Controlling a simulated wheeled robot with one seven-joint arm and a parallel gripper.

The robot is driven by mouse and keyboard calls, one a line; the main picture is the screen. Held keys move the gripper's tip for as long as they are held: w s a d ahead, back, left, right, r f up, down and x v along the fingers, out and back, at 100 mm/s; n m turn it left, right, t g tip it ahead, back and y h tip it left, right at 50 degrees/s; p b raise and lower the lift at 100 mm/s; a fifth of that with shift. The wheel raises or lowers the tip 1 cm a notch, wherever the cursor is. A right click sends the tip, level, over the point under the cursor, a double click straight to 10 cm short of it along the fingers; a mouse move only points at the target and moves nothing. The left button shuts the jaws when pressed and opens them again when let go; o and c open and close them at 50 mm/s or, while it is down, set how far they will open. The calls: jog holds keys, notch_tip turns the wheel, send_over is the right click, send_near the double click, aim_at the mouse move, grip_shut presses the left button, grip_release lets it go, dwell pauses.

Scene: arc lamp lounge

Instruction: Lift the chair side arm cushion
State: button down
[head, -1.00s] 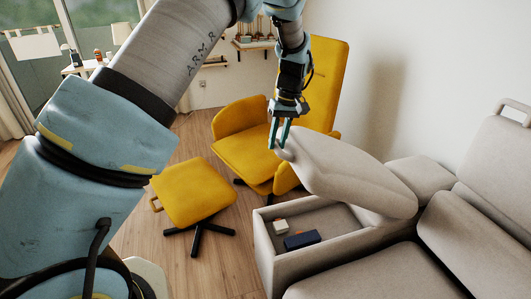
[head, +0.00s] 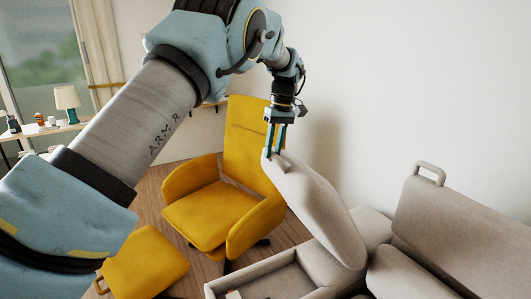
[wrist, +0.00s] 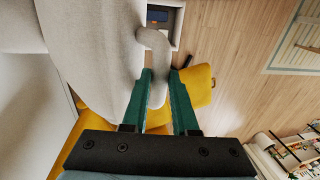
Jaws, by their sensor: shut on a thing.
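The light grey chair side arm cushion (head: 315,210) is tilted steeply, its near-wall end raised above the open storage box (head: 235,284) of the sofa arm. Its lower end rests close to the grey sofa. My gripper (head: 274,150) is at the raised end, shut on the cushion's loop handle. In the wrist view, the green fingers of my gripper (wrist: 162,84) stand on either side of the curved grey loop (wrist: 156,60), and the cushion (wrist: 90,50) fills the left. Part of the box with a dark blue thing (wrist: 157,16) shows at the top.
A yellow armchair (head: 212,212) stands just left of the cushion, with a yellow footstool (head: 145,262) in front. The grey sofa (head: 450,225) takes up the right, against a white wall (head: 400,80). A desk with a lamp (head: 67,100) is at far left.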

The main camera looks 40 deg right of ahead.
jog(key=shift+s+d+f, duration=0.4)
jog(key=shift+s+f, duration=0.05)
jog(key=shift+f, duration=0.15)
jog(key=c, duration=1.2)
grip_release()
jog(key=shift+o, duration=1)
jog(key=shift+d+f, duration=0.15)
jog(key=shift+d, duration=0.05)
jog(key=o, duration=0.3)
jog(key=shift+a, duration=0.1)
jog(key=r, duration=0.3)
jog(key=d+r+b, duration=0.1)
jog(key=r, duration=0.3)
jog(key=r+b, duration=0.1)
jog(key=r, duration=0.3)
jog(key=shift+w+d+r, duration=0.15)
jog(key=shift+d, duration=0.2)
jog(key=shift+w+a, duration=0.1)
